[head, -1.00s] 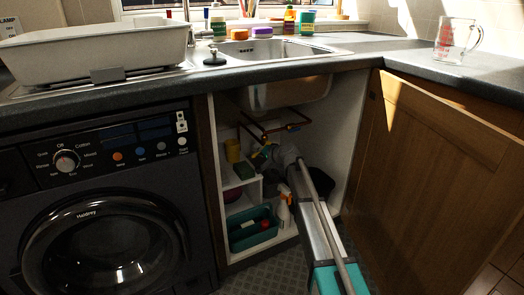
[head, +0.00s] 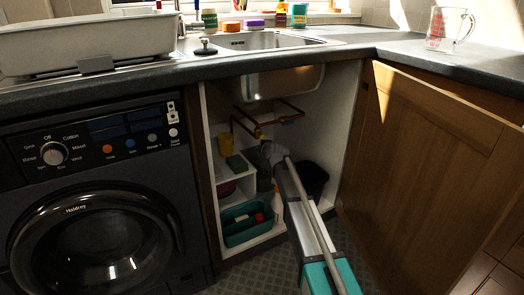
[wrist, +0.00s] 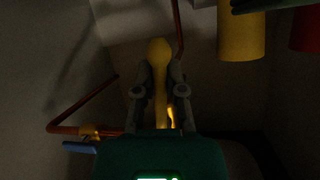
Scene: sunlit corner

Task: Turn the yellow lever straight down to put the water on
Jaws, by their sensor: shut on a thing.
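The yellow lever (wrist: 159,55) stands between the two fingers of my gripper (wrist: 160,88) in the wrist view. The gripper is shut on it, and the lever's rounded end sticks out past the fingertips. In the head view, a small yellow part of the lever (head: 258,133) shows just under the copper pipes (head: 244,122). My gripper (head: 266,146) is below it inside the open cupboard, dark and partly hidden by my wrist. The lever's exact angle is hard to tell there.
A blue lever (wrist: 82,147) sits on a copper pipe in the wrist view. The sink bowl (head: 285,82) hangs above. A yellow cup (head: 226,145), a teal basket (head: 246,226) and a spray bottle (head: 277,204) stand left of my arm. A dark bin (head: 314,180) stands right.

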